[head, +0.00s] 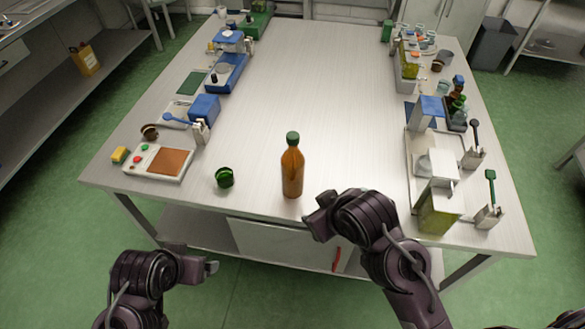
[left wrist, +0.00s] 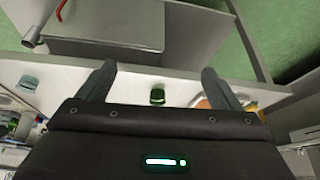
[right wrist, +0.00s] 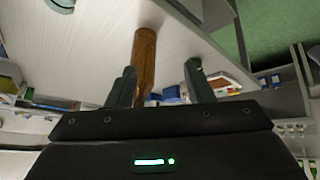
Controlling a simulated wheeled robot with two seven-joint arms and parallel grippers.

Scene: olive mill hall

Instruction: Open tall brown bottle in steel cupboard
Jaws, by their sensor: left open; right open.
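The tall brown bottle (head: 292,172) with a green cap (head: 292,138) stands upright on the steel table top, near its front edge. It also shows in the right wrist view (right wrist: 145,60), between the fingers in the picture. My right gripper (head: 311,215) is open and empty, in front and slightly right of the bottle. The steel cupboard (head: 285,245) is under the table's front, with a red handle (head: 336,258); its front looks shut. The cupboard also shows in the left wrist view (left wrist: 105,28). My left gripper (head: 212,268) is open and empty, left of the cupboard and in front of the table.
A small dark green container (head: 224,178) stands left of the bottle. A scale with a brown plate (head: 163,161) is at the table's left. A white press-like device (head: 437,170) and small tools crowd the right side. The table's middle (head: 310,85) is clear.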

